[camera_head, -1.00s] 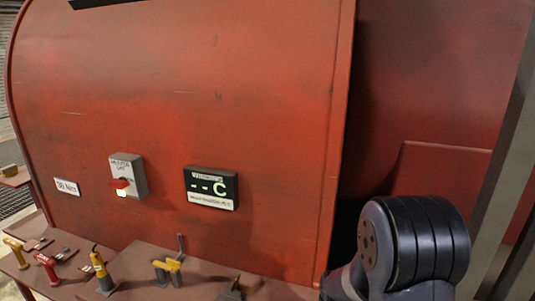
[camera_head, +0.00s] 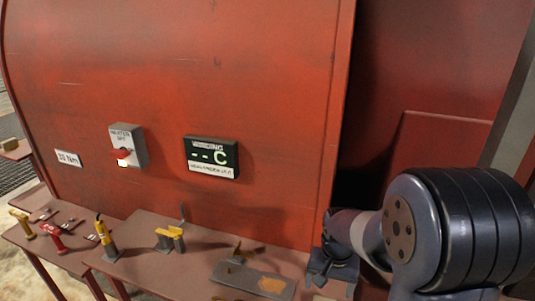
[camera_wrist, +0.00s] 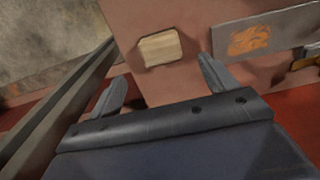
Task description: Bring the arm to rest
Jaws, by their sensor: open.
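My gripper (camera_wrist: 160,92) is open in the wrist view, its two fingers spread wide with nothing held between them. Beyond the fingers, a pale wooden block (camera_wrist: 161,48) lies on the reddish-brown bench (camera_wrist: 130,15). In the head view my dark arm fills the lower right, and the wrist end (camera_head: 333,262) hangs over the right end of the bench (camera_head: 205,263). The fingertips are hard to make out there.
A grey plate with an orange patch (camera_head: 255,279) lies left of my gripper. A yellow-topped stand (camera_head: 170,238), yellow tool (camera_head: 104,240) and red tool (camera_head: 52,234) stand further left. The red wall behind carries a switch box (camera_head: 128,146) and a display (camera_head: 212,157).

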